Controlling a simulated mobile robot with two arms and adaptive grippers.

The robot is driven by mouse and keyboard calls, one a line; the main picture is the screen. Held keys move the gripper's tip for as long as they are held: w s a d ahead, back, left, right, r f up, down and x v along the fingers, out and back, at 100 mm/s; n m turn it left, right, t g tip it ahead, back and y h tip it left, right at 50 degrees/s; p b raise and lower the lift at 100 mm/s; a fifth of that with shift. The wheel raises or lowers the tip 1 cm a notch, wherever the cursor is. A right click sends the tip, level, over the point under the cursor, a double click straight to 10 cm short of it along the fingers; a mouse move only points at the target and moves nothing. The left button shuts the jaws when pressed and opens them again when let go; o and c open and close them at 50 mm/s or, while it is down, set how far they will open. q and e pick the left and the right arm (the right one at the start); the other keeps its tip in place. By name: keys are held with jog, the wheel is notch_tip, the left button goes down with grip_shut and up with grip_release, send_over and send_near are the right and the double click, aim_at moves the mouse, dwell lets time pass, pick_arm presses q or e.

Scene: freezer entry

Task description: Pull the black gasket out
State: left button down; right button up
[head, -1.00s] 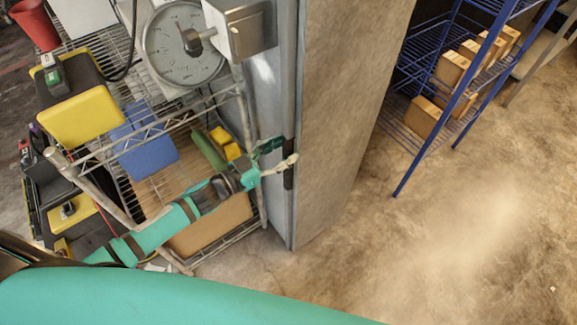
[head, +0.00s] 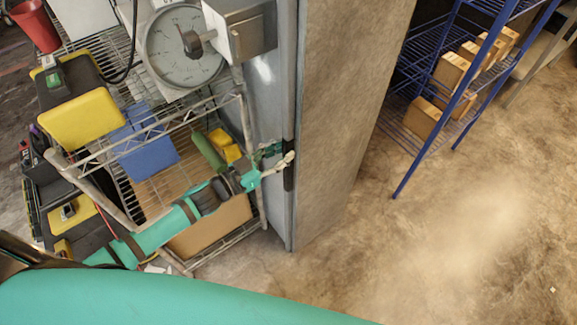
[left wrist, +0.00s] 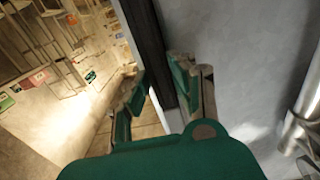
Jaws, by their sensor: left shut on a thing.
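The black gasket (head: 289,180) is a dark upright strip along the edge of the grey door or wall panel in the head view. In the left wrist view the black gasket (left wrist: 146,30) runs down from the top and passes between my fingers. My left gripper (head: 284,155) reaches in from the left at the panel edge and is shut on the gasket. Its green fingers (left wrist: 158,82) sit on either side of the strip in the left wrist view. The gasket's lower part there is hidden behind the gripper. My right gripper is not in view.
A wire rack (head: 160,255) with a blue bin (head: 147,150) and cardboard stands left of the panel, close under my left arm. A round dial gauge (head: 185,46) is above it. A blue shelf (head: 428,150) with boxes stands at right. The floor (head: 430,250) at lower right is clear.

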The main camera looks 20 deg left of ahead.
pick_arm(q)
jog(key=shift+s+a+p, duration=0.1)
jog(key=shift+p, duration=0.35)
dwell(0.7)
jog(key=shift+s+a, duration=0.3)
jog(key=shift+s, duration=0.1)
dwell(0.4)
jog(key=shift+p, duration=0.55)
jog(key=shift+s+a+p, duration=0.35)
jog(key=shift+s+p, duration=0.05)
jog(key=shift+s, duration=0.1)
dwell(0.8)
jog(key=p+v, duration=0.1)
jog(key=v, duration=0.4)
jog(key=shift+s+a, duration=0.2)
dwell(0.8)
jog(key=shift+d, duration=0.1)
